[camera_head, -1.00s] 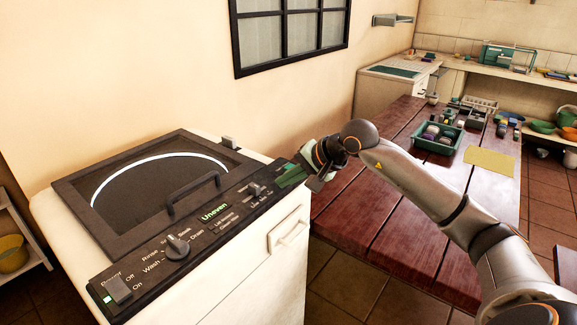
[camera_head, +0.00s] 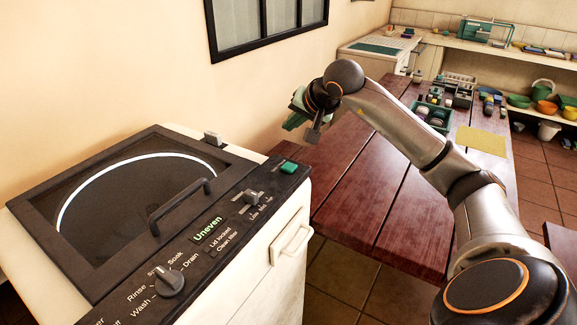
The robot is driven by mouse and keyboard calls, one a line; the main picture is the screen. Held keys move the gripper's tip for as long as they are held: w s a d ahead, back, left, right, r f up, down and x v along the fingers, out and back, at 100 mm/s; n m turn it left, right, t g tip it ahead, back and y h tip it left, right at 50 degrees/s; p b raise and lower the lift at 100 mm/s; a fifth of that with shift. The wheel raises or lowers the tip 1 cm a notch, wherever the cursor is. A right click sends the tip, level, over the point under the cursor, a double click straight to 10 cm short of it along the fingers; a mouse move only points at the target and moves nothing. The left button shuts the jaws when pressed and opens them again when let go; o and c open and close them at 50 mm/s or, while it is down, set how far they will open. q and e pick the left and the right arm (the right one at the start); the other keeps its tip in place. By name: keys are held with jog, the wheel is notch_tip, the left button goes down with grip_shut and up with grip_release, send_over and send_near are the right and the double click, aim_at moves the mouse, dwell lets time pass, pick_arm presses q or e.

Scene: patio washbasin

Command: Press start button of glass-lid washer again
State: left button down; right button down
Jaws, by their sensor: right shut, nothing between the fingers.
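The glass-lid washer (camera_head: 262,262) stands at the left, its dark-framed glass lid (camera_head: 110,215) down. Its sloping black panel holds a round knob (camera_head: 170,280), a small slider (camera_head: 251,197) and a green button (camera_head: 289,167) at the far right end, fully visible. The lit display (camera_head: 208,229) reads "Uneven". My right gripper (camera_head: 303,124) is shut and empty. It is up and beyond the green button, apart from the panel, over the gap near the wooden table. My left gripper is out of view.
A dark red wooden table (camera_head: 370,190) stands right of the washer, with a green crate (camera_head: 433,117) and a yellow mat (camera_head: 482,140) on it. A handle (camera_head: 297,240) sticks out of the washer's front. A wall window is behind.

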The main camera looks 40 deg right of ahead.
jog(key=b, duration=0.6)
send_over(291, 168)
notch_tip(291, 168, down, 7)
jog(key=shift+f, duration=0.2)
jog(key=shift+f+b, duration=0.35)
jog(key=shift+b, duration=0.15)
jog(key=shift+f, duration=0.25)
dwell(0.7)
jog(key=shift+f, duration=0.1)
jog(key=shift+f+b, duration=0.35)
jog(key=shift+b, duration=0.15)
